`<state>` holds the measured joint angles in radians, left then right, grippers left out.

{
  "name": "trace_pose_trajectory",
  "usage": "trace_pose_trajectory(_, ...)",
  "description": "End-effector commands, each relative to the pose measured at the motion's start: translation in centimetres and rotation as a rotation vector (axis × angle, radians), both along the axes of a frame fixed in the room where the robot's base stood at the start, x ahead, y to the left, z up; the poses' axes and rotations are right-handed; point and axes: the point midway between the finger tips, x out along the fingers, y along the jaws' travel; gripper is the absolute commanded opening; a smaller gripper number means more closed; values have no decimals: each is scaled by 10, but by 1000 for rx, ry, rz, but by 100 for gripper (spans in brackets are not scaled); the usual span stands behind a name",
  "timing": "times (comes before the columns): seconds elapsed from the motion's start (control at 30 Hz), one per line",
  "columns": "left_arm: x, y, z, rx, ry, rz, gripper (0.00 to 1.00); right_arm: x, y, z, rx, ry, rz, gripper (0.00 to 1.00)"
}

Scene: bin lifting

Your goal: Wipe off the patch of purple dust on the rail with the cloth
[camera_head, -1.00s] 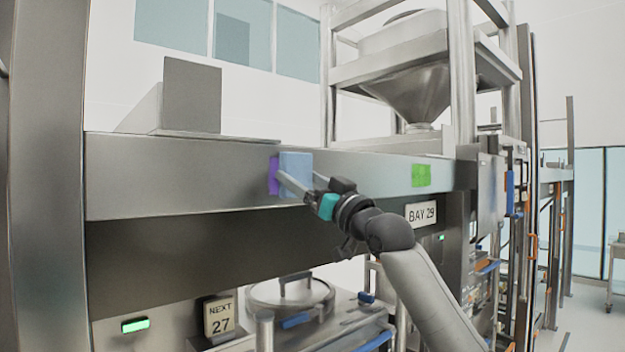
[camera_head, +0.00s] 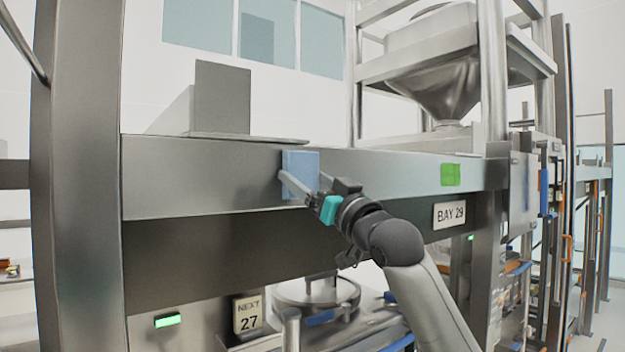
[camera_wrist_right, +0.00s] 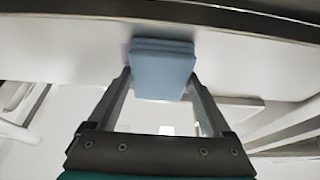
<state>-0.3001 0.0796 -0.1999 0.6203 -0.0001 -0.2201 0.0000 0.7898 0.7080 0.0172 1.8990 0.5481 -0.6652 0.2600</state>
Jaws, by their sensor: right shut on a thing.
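A light blue cloth (camera_head: 302,166), a folded block, is pressed flat against or very close to the front face of the steel rail (camera_head: 210,180). My right gripper (camera_head: 300,180) is shut on the cloth, with one finger on each side of it. The right wrist view also shows the cloth (camera_wrist_right: 162,72) between the fingers at the rail. No purple dust shows in the head view; the cloth covers that stretch of rail. In the right wrist view a faint purple tint (camera_wrist_right: 126,50) shows at the cloth's left edge. My left gripper is not in view.
A green patch (camera_head: 450,174) is on the rail farther right. A grey box-like upright (camera_head: 222,97) stands on top of the rail. The rail face left of the cloth is clear.

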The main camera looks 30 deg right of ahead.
Motion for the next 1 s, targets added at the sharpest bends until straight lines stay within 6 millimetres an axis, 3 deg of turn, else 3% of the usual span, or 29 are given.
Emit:
trace_pose_trajectory(0.23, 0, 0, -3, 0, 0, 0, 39, -4, -1, -1, -2, -1, -1, 39)
trace_pose_trajectory(0.7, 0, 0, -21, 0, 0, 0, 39, -51, -5, -1, -2, -1, -2, 39)
trace_pose_trajectory(1.0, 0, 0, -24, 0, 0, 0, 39, -60, -5, 0, -1, -1, 0, 39)
